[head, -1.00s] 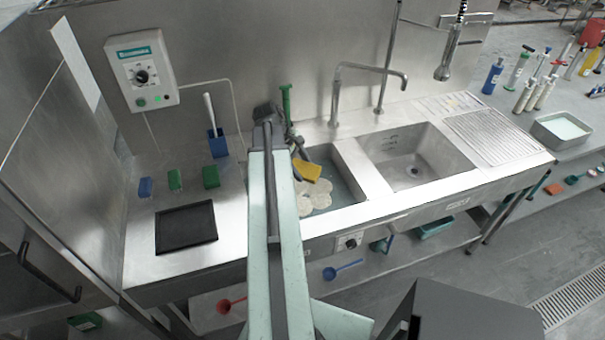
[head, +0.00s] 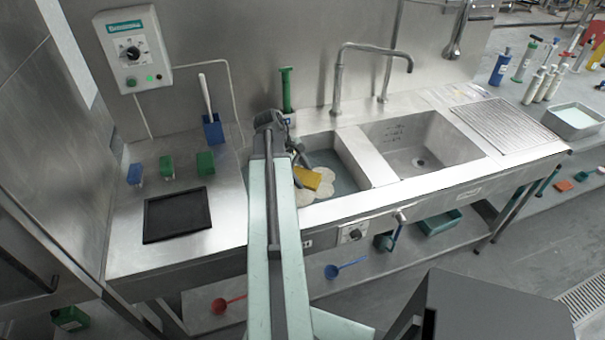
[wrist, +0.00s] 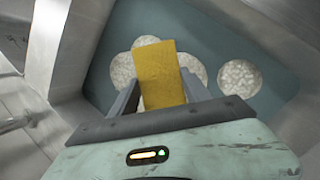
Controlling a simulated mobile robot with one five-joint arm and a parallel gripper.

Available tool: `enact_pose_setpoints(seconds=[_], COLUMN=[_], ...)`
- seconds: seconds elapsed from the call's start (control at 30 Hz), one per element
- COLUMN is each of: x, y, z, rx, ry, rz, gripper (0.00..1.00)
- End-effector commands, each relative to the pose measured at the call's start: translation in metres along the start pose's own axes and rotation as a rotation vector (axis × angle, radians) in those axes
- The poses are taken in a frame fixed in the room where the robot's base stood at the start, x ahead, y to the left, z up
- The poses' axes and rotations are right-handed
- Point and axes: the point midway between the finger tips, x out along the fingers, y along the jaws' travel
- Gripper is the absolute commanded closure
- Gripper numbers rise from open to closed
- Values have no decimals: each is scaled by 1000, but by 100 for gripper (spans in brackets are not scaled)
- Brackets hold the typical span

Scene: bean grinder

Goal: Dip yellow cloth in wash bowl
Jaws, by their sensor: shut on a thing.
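The yellow cloth (wrist: 159,74) is a flat piece held between the two fingers of my gripper (wrist: 158,95) in the wrist view. It also shows in the head view (head: 307,178). My gripper (head: 300,165) is shut on it, over the left sink basin. The wash bowl seems to be this left basin, with blue-grey water (head: 343,180) and pale round patches (head: 322,189) in it. In the wrist view the cloth overlaps the water (wrist: 193,28) and pale discs (wrist: 240,77). I cannot tell whether the cloth touches the water.
A tall tap (head: 338,85) stands behind the basins. A green-handled tool (head: 286,90) stands upright behind the left basin. The right basin (head: 412,145) looks empty. A black tray (head: 178,215) and small green and blue blocks lie on the counter at left.

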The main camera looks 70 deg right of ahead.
Motion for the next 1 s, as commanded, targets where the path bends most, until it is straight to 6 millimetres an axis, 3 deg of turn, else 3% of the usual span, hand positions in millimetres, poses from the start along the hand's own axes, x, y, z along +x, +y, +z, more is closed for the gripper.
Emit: enact_pose_setpoints(seconds=[0.03,0.5,1.0], x=[14,70,71], y=[-4,-18,-18], z=[-5,-24,-24], rx=[0,1,1], ry=[0,0,0], rz=[0,0,-1], gripper=[77,77,77])
